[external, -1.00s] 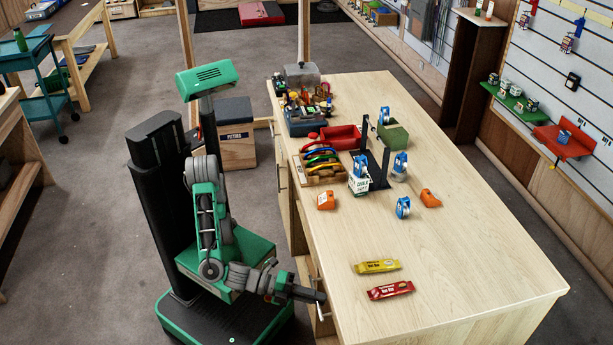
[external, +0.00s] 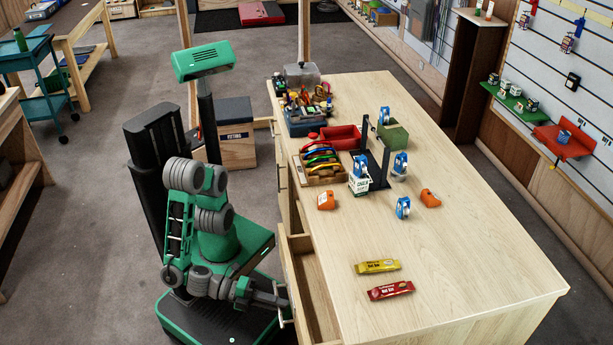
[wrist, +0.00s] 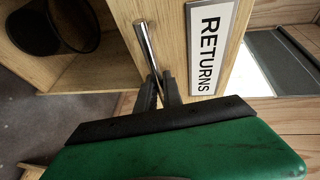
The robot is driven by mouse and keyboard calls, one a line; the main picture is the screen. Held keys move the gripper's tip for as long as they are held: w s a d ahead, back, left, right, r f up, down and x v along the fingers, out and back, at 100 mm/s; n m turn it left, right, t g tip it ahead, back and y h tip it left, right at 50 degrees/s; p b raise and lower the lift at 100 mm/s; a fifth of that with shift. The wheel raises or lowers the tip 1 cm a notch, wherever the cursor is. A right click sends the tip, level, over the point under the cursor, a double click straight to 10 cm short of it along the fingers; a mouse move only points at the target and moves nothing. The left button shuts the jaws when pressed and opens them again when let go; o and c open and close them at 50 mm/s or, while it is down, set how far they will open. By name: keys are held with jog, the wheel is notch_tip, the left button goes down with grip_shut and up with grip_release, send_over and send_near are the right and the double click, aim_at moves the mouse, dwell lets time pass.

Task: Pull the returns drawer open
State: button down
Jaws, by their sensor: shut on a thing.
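The returns drawer (external: 306,274) stands out from the left side of the wooden counter, and its open inside shows in the external view. In the wrist view its wooden front carries a white "RETURNS" label (wrist: 207,50). A metal bar handle (wrist: 149,48) is fixed to that front beside the label. My gripper (wrist: 158,86) is shut on the handle, with its dark fingers at the bar's lower end. In the external view my gripper (external: 284,294) is at the drawer front, low beside the counter.
The counter top (external: 470,240) holds a yellow bar (external: 377,267), a red bar (external: 391,290), orange items and a box of coloured gear. A dark round container (wrist: 55,25) stands in an open wooden compartment in the wrist view. Grey floor lies left of my base.

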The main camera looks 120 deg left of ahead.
jog(key=s+d+p, duration=1.1)
jog(key=shift+d, duration=0.15)
jog(key=shift+s, duration=0.1)
jog(key=c, duration=1.8)
grip_release()
jog(key=shift+o, duration=0.2)
jog(key=p+v, duration=0.4)
jog(key=v, duration=0.3)
jog(key=shift+s+d+p, duration=0.15)
jog(key=shift+s+p, duration=0.2)
jog(key=shift+p, duration=0.05)
jog(key=shift+o, duration=0.3)
jog(key=shift+r, duration=0.1)
